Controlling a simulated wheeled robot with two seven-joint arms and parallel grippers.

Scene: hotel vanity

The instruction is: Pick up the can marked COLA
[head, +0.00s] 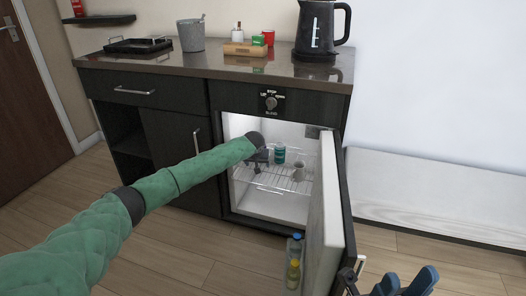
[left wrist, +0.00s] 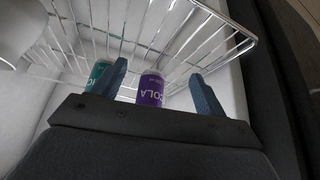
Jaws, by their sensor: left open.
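The purple can marked COLA (left wrist: 151,90) shows in the left wrist view, its lettering upside down. It appears between the two fingers of my left gripper (left wrist: 159,70), which is open, with a gap to the right finger. In the head view my left gripper (head: 259,158) is inside the open fridge at the wire shelf, and I cannot make out the COLA can there. A teal can (head: 279,154) stands just right of the gripper; it also shows in the left wrist view (left wrist: 96,74), partly behind the left finger. My right gripper (head: 407,279) is open and empty at the bottom right.
A pale cup (head: 299,170) stands on the wire shelf (head: 269,181), right of the teal can. The open fridge door (head: 325,215) stands close on the right, with bottles (head: 294,270) in it. The counter (head: 190,63) above holds a kettle (head: 316,28) and a bucket (head: 191,36).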

